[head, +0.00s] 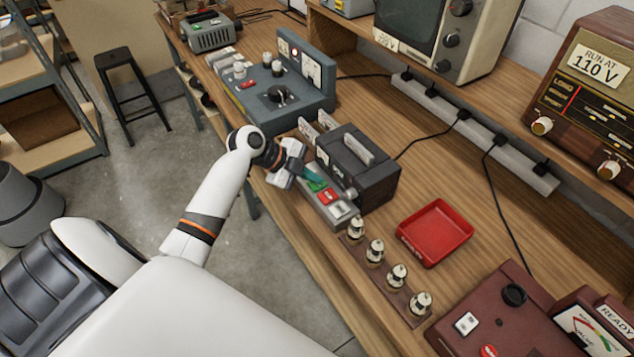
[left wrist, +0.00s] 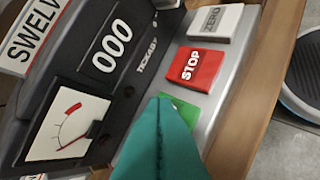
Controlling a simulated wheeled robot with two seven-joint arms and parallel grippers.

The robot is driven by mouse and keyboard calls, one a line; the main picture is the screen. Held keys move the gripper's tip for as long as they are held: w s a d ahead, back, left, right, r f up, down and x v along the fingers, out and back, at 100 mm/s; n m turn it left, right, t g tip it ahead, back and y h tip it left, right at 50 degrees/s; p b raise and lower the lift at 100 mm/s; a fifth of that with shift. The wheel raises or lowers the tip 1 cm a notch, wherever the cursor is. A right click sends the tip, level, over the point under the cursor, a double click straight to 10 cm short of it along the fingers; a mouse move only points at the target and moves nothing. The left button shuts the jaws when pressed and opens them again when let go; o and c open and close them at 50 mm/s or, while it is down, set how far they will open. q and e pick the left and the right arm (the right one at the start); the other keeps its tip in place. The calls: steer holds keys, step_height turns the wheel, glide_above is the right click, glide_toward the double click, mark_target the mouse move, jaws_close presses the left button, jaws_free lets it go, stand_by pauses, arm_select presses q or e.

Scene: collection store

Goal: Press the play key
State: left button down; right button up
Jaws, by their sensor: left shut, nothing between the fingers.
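A dark tape recorder (head: 374,178) stands on the wooden bench, with a row of keys along its front edge. The green key (head: 318,186) lies beside the red key (head: 328,197) and the white key (head: 341,210). In the left wrist view the red key reads STOP (left wrist: 195,68) and the white one ZERO (left wrist: 215,23). The green key (left wrist: 187,108) is partly hidden by my left gripper (left wrist: 161,102), so its label does not show. The teal fingers are together, with nothing between them. I cannot tell whether they touch the key. My right gripper is out of view.
A red tray (head: 436,233) and several valves on a strip (head: 390,285) stand to the right. A blue-grey instrument (head: 312,85) stands beyond my gripper.

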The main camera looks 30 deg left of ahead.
mark_target(312, 184)
arm_select(q)
steer(key=shift+f, duration=0.15)
stand_by(0.3)
steer(key=shift+r+p, duration=0.55)
steer(key=shift+r, duration=0.35)
steer(key=shift+r+p, duration=1.75)
steer(key=shift+r, duration=0.8)
steer(key=shift+f, duration=0.1)
